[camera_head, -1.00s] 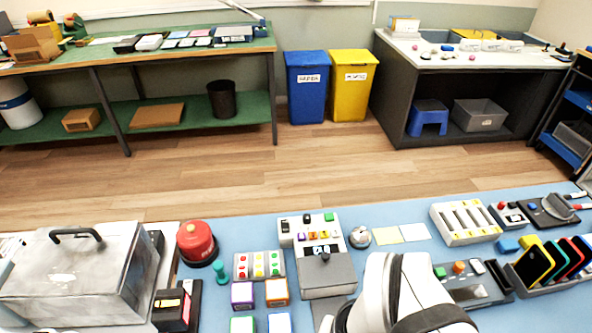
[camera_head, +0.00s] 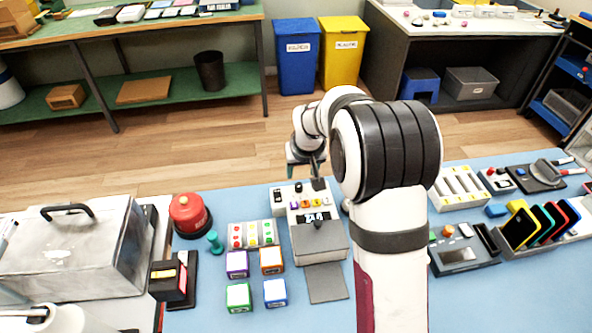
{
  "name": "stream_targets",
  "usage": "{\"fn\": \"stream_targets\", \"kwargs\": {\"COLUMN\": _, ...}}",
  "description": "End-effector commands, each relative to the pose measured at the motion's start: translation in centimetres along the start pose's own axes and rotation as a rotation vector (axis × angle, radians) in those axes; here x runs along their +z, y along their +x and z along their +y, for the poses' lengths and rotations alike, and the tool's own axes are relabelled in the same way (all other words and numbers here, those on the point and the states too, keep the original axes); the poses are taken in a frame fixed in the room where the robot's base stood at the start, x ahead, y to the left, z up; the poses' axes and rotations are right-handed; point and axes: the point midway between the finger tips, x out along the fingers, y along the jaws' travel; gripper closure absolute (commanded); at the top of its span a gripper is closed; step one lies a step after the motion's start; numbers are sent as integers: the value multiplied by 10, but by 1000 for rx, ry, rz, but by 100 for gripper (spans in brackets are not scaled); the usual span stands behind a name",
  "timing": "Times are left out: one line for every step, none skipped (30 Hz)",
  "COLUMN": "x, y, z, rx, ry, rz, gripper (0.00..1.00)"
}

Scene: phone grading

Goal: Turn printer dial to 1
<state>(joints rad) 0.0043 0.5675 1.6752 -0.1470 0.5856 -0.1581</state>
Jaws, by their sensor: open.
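The printer (camera_head: 319,241) is a white and grey unit in the middle of the blue table, with a row of small coloured keys on its white panel and a grey front box. The printer dial is too small to make out for certain, and its setting cannot be read. My gripper (camera_head: 306,168) is open and points down over the back edge of the printer's panel, with nothing seen between its fingers. One dark finger lies in front of the panel's back part and hides some of it. Whether it touches the panel cannot be told.
A red round button (camera_head: 190,213) and a tray of coloured dots (camera_head: 253,234) stand left of the printer. Several coloured cubes (camera_head: 237,264) stand in front of that tray. A grey mat (camera_head: 325,283) lies before the printer. My arm covers the table right of it.

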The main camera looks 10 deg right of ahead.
Motion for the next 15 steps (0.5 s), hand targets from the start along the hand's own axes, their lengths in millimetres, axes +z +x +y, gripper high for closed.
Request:
{"fn": "stream_targets", "kwargs": {"x": 1, "y": 16, "z": 0, "rx": 0, "ry": 1, "rz": -5, "gripper": 41}}
{"fn": "stream_targets", "kwargs": {"x": 2, "y": 25, "z": 0, "rx": 0, "ry": 1, "rz": -5, "gripper": 41}}
{"fn": "stream_targets", "kwargs": {"x": 1, "y": 37, "z": 0, "rx": 0, "ry": 0, "rz": -4, "gripper": 41}}
{"fn": "stream_targets", "kwargs": {"x": 2, "y": 45, "z": 0, "rx": 0, "ry": 0, "rz": -4, "gripper": 41}}
{"fn": "stream_targets", "kwargs": {"x": 1, "y": 53, "z": 0, "rx": 0, "ry": 0, "rz": -4, "gripper": 41}}
{"fn": "stream_targets", "kwargs": {"x": 1, "y": 62, "z": 0, "rx": 0, "ry": 1, "rz": -4, "gripper": 41}}
{"fn": "stream_targets", "kwargs": {"x": 1, "y": 68, "z": 0, "rx": 0, "ry": 2, "rz": -3, "gripper": 41}}
{"fn": "stream_targets", "kwargs": {"x": 1, "y": 73, "z": 0, "rx": 0, "ry": 2, "rz": -2, "gripper": 41}}
{"fn": "stream_targets", "kwargs": {"x": 1, "y": 79, "z": 0, "rx": 0, "ry": 2, "rz": -2, "gripper": 41}}
{"fn": "stream_targets", "kwargs": {"x": 1, "y": 83, "z": 0, "rx": 0, "ry": 3, "rz": -2, "gripper": 41}}
{"fn": "stream_targets", "kwargs": {"x": 1, "y": 86, "z": 0, "rx": 0, "ry": 3, "rz": -2, "gripper": 41}}
{"fn": "stream_targets", "kwargs": {"x": 1, "y": 89, "z": 0, "rx": 0, "ry": 3, "rz": -1, "gripper": 41}}
{"fn": "stream_targets", "kwargs": {"x": 0, "y": 91, "z": 0, "rx": 0, "ry": 3, "rz": -1, "gripper": 41}}
{"fn": "stream_targets", "kwargs": {"x": 0, "y": 92, "z": 0, "rx": 0, "ry": 2, "rz": 0, "gripper": 41}}
{"fn": "stream_targets", "kwargs": {"x": 0, "y": 93, "z": 0, "rx": 0, "ry": 2, "rz": 0, "gripper": 41}}
